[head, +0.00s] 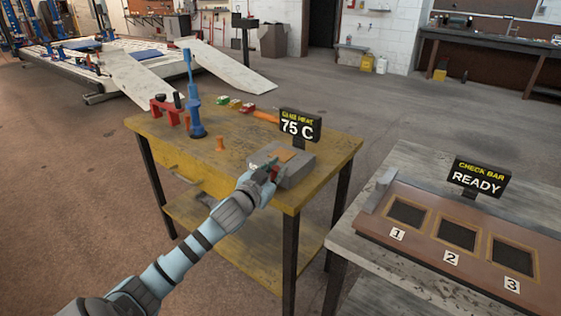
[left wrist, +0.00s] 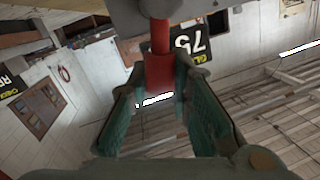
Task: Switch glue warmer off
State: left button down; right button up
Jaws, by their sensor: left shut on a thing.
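The glue warmer (head: 295,171) is a grey box with an orange patch on top, on the front right of the yellow wooden table. A black sign (head: 299,126) at its back reads "GLUE HEAT" and "75 C"; part of it shows upside down in the left wrist view (left wrist: 193,39). My left gripper (head: 270,168) is at the warmer's left front side. In the left wrist view its green-padded fingers are shut on a red handle (left wrist: 159,72), which hangs from a red rod. The head view mostly hides this handle behind the gripper. My right gripper is not in view.
The yellow table (head: 240,135) also holds a blue stand tool (head: 195,115), red clamp (head: 165,106), orange piece (head: 220,144) and several colored tools at the back. A bench (head: 400,262) at right carries a numbered check board (head: 395,240) and a "READY" sign (head: 478,178).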

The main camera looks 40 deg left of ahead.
pick_arm(q)
jog(key=a+n+p, duration=0.1)
jog(key=p, duration=0.1)
jog(key=a+n+p, duration=0.1)
jog(key=n+p, duration=0.1)
jog(key=shift+r+h, duration=0.35)
jog(key=shift+h, duration=0.05)
jog(key=shift+a+f+n+g+p, duration=0.15)
jog(key=shift+a+n+g+p, duration=0.15)
jog(key=shift+a+n+p, duration=0.45)
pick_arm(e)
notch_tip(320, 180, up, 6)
pick_arm(q)
jog(key=shift+f+n+h, duration=0.15)
jog(key=shift+n+h, duration=0.15)
jog(key=shift+n, duration=0.25)
jog(key=shift+a+f+n+h+b, duration=0.3)
jog(key=shift+a+n+b, duration=0.15)
jog(key=shift+n+b, duration=0.25)
jog(key=shift+s+a+f+n+b, duration=0.1)
jog(key=shift+a+f+n+b, duration=0.15)
jog(key=shift+n+b, duration=0.3)
jog(key=shift+a+f+n+b, duration=0.1)
jog(key=shift+a+n+b, duration=0.2)
jog(key=shift+n+b, duration=0.25)
jog(key=shift+a+h+b, duration=0.1)
jog(key=shift+h+b, duration=0.3)
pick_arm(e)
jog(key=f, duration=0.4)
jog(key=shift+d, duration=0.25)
